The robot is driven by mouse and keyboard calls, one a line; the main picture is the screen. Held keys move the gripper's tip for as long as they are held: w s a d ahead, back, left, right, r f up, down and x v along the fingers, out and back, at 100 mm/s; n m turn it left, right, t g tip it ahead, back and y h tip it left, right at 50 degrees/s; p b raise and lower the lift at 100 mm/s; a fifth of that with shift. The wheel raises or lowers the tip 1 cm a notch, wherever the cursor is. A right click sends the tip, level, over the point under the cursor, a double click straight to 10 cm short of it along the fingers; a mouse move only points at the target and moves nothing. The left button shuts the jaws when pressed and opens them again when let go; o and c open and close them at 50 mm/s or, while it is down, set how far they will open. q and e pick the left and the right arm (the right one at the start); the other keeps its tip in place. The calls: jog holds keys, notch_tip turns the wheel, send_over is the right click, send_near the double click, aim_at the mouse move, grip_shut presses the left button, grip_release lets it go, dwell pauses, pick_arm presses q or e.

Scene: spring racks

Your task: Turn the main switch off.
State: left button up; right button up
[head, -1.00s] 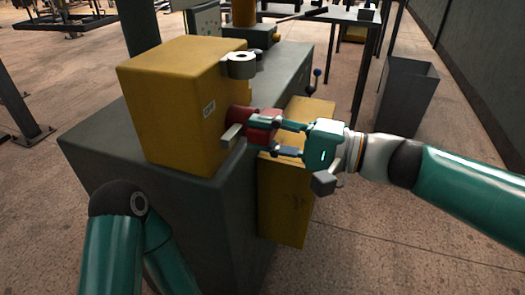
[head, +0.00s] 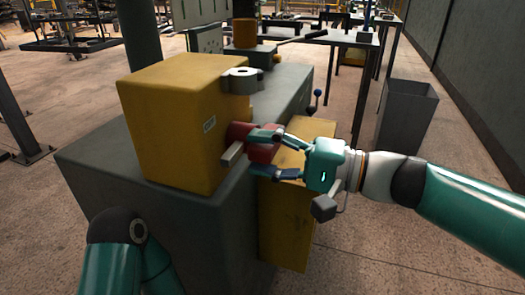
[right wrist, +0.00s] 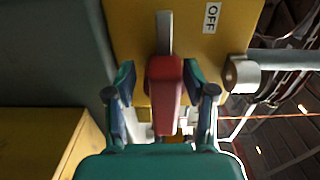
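The main switch is a red knob (head: 262,153) with a grey bar lever (head: 232,153) on the side of a yellow box (head: 170,125). In the right wrist view the red switch part (right wrist: 165,85) points straight up between my fingers, with the grey bar (right wrist: 164,33) beyond it. My right gripper (head: 256,152) has its fingers spread on both sides of the red part, with a gap visible at least on the left in the wrist view (right wrist: 162,95). A white OFF label (right wrist: 212,17) is on the yellow face. My left gripper is out of view.
The yellow box stands on a dark grey cabinet (head: 110,165). A second yellow box (head: 290,215) sits below my right gripper. A grey bin (head: 407,112) and tables stand behind.

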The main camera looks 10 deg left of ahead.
jog(key=shift+d+r, duration=0.1)
jog(key=shift+d, duration=0.55)
jog(key=s+d, duration=0.1)
jog(key=d, duration=0.9)
jog(key=shift+s+d, duration=0.25)
jog(key=shift+d, duration=0.1)
jog(key=shift+f, duration=0.2)
